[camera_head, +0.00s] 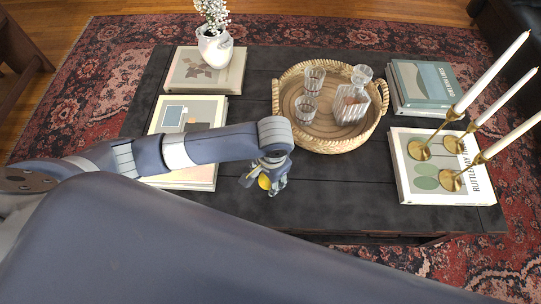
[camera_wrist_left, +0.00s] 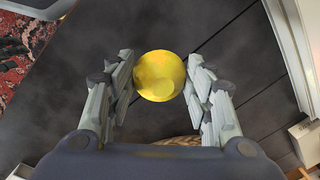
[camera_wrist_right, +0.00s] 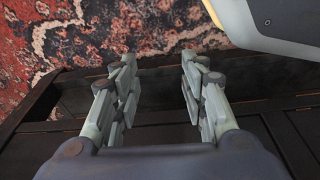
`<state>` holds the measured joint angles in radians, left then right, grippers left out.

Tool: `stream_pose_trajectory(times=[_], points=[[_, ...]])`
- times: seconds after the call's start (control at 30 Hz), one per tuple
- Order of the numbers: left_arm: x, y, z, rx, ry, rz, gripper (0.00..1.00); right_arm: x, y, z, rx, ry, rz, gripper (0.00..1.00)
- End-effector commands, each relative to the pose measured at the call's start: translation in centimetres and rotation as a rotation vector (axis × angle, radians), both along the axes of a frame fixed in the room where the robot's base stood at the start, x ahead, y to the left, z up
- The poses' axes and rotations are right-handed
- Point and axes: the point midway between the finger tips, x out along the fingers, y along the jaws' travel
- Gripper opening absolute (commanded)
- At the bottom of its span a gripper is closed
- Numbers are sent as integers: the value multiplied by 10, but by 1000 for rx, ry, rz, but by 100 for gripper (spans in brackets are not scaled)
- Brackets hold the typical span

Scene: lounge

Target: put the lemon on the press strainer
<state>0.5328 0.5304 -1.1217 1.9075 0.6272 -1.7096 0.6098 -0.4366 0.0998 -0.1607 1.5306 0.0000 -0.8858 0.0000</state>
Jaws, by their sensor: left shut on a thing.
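The yellow lemon (camera_wrist_left: 160,76) is between the fingertips of my left gripper (camera_wrist_left: 160,80), which is shut on it. In the head view the lemon (camera_head: 264,182) shows partly behind the fingers of my left gripper (camera_head: 266,178), over the dark table's front middle. My right gripper (camera_wrist_right: 155,72) shows in the right wrist view with its fingers apart and nothing between them. It is near a dark wooden edge with the rug beyond. I cannot make out a press strainer in any view.
A round woven tray (camera_head: 283,112) on the dark table (camera_head: 340,195) holds two glasses (camera_head: 306,108) and a glass decanter (camera_head: 351,105). Brass candlesticks (camera_head: 449,180) with tall candles stand on books (camera_head: 403,185) at right. A white flower vase (camera_head: 215,46) stands on books at back left.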

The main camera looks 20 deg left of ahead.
Motion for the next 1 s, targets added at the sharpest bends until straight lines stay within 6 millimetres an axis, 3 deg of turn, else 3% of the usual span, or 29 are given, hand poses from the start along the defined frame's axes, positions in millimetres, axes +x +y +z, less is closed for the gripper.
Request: stream_pose_trajectory(times=[0.27, 0.57, 0.77, 1.0], points=[[-24, -5, 3, 0, 1, 0, 16, -10, -1, -13, -1, 9, 2, 40], [-15, -1, 12, 4, -5, 24, 16, -10, -1, -15, 0, 10, 2, 40], [21, 17, 55, 13, -10, 128, 16, -10, -1, -14, 0, 10, 2, 40], [60, 42, 135, 17, -9, 297, 16, -10, -1, -14, 0, 10, 2, 40]])
